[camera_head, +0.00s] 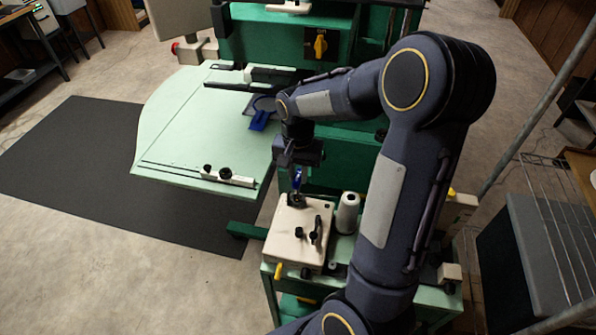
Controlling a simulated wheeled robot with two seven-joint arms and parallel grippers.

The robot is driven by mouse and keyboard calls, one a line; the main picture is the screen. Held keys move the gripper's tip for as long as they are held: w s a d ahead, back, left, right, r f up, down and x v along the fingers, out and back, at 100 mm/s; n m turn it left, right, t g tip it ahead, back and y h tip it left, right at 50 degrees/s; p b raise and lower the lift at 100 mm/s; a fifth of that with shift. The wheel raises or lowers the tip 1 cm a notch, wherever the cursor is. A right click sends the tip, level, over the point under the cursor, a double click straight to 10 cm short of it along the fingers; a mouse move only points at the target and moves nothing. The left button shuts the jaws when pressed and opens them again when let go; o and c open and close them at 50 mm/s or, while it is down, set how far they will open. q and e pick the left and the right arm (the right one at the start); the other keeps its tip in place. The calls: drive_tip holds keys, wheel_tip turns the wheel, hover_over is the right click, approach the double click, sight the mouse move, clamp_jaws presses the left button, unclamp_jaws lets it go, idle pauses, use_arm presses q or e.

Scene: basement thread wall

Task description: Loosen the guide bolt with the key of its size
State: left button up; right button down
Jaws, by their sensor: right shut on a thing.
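My right gripper (298,168) reaches down from the right arm, above the back of a cream box (287,245) on a green cart. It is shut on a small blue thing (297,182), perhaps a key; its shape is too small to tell. The blue thing points down at a dark round fitting (296,199) on the box top; I cannot tell whether they touch. I cannot make out which part is the guide bolt. My left gripper is not in view.
Dark knobs (317,232) stand on the box top. A white spool (347,212) stands right of it. A pale green machine table (180,125) with a blue piece (262,119) and a cream rail (228,177) lies behind left. A wire rack (555,215) stands at right.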

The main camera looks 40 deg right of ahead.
drive_tip(key=shift+f+b, duration=1.15)
drive_tip(key=shift+f, duration=0.45)
drive_tip(key=n, duration=0.3)
drive_tip(key=n+p, duration=0.1)
drive_tip(key=n, duration=0.1)
drive_tip(key=shift+r, duration=0.25)
drive_tip(key=n+p, duration=0.1)
drive_tip(key=n, duration=0.4)
drive_tip(key=n+p, duration=0.1)
drive_tip(key=n, duration=0.4)
drive_tip(key=n+p, duration=0.2)
drive_tip(key=n, duration=0.4)
drive_tip(key=c, duration=1.3)
unclamp_jaws()
drive_tip(key=shift+f, duration=0.1)
drive_tip(key=shift+o, duration=0.2)
